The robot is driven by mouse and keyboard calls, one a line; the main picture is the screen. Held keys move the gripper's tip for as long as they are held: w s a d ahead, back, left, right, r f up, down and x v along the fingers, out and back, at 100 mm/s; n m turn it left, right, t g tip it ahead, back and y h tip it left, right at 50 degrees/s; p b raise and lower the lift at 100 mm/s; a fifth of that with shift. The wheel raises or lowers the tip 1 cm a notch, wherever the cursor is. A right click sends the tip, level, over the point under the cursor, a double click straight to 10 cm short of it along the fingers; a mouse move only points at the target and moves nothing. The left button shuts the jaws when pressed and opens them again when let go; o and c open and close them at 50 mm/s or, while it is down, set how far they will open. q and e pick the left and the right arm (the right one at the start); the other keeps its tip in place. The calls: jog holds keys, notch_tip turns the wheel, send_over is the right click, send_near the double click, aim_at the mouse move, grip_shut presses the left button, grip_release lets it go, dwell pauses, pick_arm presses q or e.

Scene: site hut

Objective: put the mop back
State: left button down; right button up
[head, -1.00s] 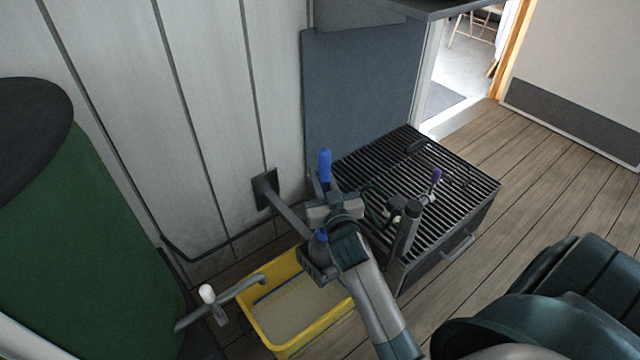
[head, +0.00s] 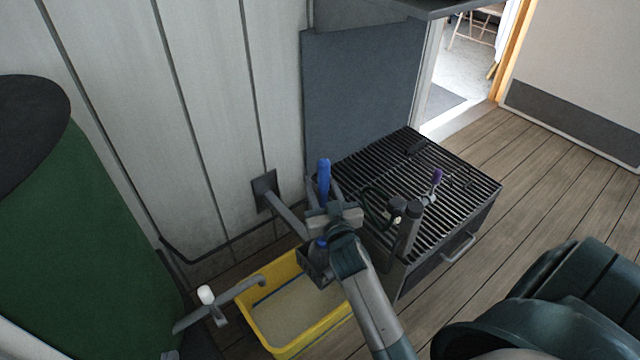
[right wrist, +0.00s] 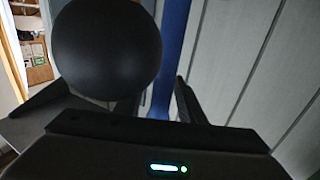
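The mop, with its blue grip (head: 323,178), stands nearly upright in my right gripper (head: 331,214). The gripper looks shut on it, and a blue part also shows below the fingers. The mop's lower end is at a dark, square wall holder (head: 312,262); I cannot tell how deep it sits inside. The right wrist view shows the blue handle (right wrist: 172,55) beside a finger. A large black round thing (right wrist: 106,48) hides part of that view. My left gripper is not in view.
A yellow tub (head: 283,340) is on the floor below. A grated black box (head: 462,190) stands to the right, with a purple-handled tool (head: 437,178). A green barrel (head: 75,240) and a white-knobbed tap (head: 206,294) are at left.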

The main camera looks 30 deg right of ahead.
jog(key=shift+r, duration=0.15)
